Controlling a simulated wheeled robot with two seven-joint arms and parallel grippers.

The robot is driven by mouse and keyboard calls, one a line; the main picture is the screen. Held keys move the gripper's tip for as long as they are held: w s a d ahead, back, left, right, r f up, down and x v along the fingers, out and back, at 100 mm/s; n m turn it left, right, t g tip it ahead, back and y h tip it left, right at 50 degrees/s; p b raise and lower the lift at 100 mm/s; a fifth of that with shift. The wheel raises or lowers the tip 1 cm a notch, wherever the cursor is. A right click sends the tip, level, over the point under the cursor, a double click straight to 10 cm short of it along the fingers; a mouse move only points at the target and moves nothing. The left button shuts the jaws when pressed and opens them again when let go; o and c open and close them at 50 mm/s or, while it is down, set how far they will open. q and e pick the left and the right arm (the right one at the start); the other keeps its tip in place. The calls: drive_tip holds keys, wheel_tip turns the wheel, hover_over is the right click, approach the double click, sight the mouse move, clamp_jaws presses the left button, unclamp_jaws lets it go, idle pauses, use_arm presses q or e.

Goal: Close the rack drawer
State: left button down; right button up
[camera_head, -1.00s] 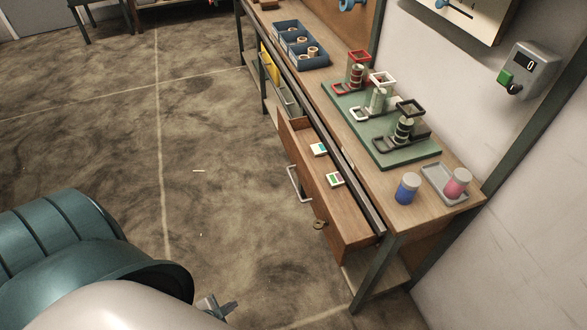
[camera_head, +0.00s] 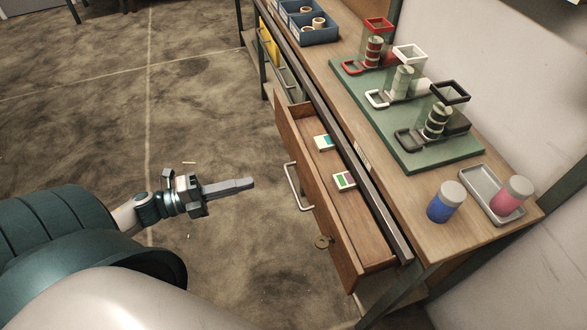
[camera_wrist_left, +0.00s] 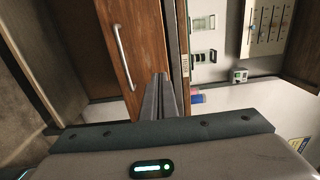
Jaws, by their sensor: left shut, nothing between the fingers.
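The wooden rack drawer (camera_head: 324,210) stands pulled out from under the bench, with two small boxes lying inside it. Its front has a metal bar handle (camera_head: 297,187) and a round brass-coloured piece hanging near the right end. My left gripper (camera_head: 250,183) is shut and empty, in front of the drawer and left of the handle, apart from it in the head view. In the left wrist view, the fingertips (camera_wrist_left: 158,78) appear over the lower right part of the drawer front (camera_wrist_left: 140,40), with the handle (camera_wrist_left: 121,55) to their left. My right gripper is not in view.
The bench top (camera_head: 400,200) carries a green board (camera_head: 430,150) with red, white and black holders, a blue jar (camera_head: 445,203), and a grey tray (camera_head: 480,185) with a pink jar. Blue bins (camera_head: 318,35) stand farther back.

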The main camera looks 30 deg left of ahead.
sight(307, 168)
use_arm(q)
drive_tip(key=shift+w+d, duration=0.1)
drive_tip(key=shift+w, duration=0.05)
